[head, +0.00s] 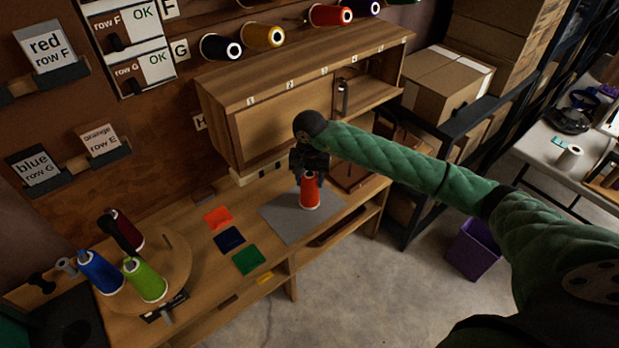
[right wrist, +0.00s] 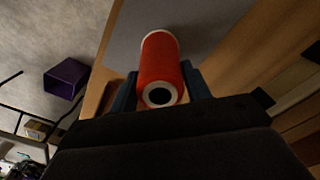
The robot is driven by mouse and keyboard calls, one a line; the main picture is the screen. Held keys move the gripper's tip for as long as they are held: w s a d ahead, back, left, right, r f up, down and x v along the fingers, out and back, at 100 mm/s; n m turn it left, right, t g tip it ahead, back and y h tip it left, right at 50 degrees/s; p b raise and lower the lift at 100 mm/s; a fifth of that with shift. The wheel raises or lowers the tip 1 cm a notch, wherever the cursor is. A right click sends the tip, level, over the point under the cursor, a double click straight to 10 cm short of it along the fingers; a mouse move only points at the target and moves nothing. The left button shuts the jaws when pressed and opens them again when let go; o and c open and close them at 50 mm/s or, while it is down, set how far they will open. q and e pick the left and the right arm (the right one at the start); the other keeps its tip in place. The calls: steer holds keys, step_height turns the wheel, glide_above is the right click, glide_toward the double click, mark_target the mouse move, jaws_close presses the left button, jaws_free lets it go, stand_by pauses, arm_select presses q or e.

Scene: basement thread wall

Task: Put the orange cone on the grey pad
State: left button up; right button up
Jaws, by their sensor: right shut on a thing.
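My right gripper (head: 309,172) is shut on an orange-red cone (head: 310,193), which looks upright with its pale base downward. The cone is over the grey pad (head: 279,220), towards the pad's right side; I cannot tell whether its base touches the pad. In the right wrist view the cone (right wrist: 161,65) sits between the two fingers, its open top facing the camera, with the grey pad (right wrist: 205,22) beyond it. My left gripper is not in view.
Red-orange, navy and green swatches (head: 249,259) lie left of the pad. A round wooden stand (head: 172,262) holds blue, lime and dark red cones. A wooden cabinet (head: 225,100) rises behind the pad, with several cones above. A purple bin (head: 473,250) stands on the floor.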

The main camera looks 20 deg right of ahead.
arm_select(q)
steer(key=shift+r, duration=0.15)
arm_select(e)
steer(key=shift+f, duration=0.1)
steer(key=o, duration=0.9)
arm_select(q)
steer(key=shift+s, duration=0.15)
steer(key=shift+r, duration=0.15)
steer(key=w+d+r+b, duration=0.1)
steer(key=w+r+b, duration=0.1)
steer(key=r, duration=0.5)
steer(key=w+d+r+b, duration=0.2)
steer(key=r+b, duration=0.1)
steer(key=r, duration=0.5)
arm_select(e)
step_height(320, 180, up, 12)
steer(key=shift+r, duration=0.15)
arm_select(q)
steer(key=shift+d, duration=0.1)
